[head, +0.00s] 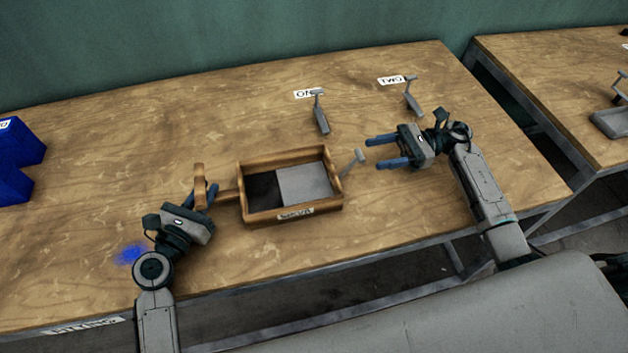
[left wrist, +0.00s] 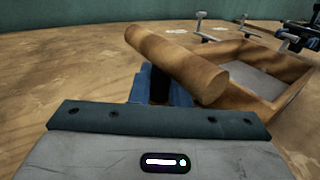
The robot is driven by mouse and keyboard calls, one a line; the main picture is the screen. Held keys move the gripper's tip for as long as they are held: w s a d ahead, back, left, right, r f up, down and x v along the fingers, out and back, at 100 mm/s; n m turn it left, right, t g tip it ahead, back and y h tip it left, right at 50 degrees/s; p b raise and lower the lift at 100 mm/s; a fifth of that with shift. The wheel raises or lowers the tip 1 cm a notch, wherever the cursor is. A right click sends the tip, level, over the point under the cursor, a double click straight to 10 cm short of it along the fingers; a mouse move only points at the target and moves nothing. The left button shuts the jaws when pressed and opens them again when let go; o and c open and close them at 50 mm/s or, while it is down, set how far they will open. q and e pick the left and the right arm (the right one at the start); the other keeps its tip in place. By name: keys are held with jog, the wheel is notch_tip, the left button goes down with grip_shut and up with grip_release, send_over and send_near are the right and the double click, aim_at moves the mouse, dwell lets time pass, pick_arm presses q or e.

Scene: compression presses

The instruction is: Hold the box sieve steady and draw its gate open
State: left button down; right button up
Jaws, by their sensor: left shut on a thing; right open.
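The wooden box sieve (head: 262,217) stands on the table in the middle of the head view. Inside, a grey plate (head: 304,184) fills the right part of its floor; the left part is dark. The gate's grey T-shaped handle (head: 352,161) sticks out at the right end. My left gripper (head: 207,190) is shut on the sieve's wooden grip (head: 200,176) at the left end; the left wrist view shows this round bar (left wrist: 175,62) across the fingers. My right gripper (head: 373,153) is open and empty, just right of the gate handle, fingers pointing left towards it.
Two grey T-handled tools (head: 320,113) (head: 412,97) lie behind, by white labels "ONE" and "TWO". A blue block (head: 20,160) is at the far left, and a blue patch (head: 131,253) lies near my left arm. A second table (head: 560,90) stands right, beyond a gap.

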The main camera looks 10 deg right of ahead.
aim_at(360, 156)
jog(key=shift+a, duration=2.85)
jog(key=c, duration=1.1)
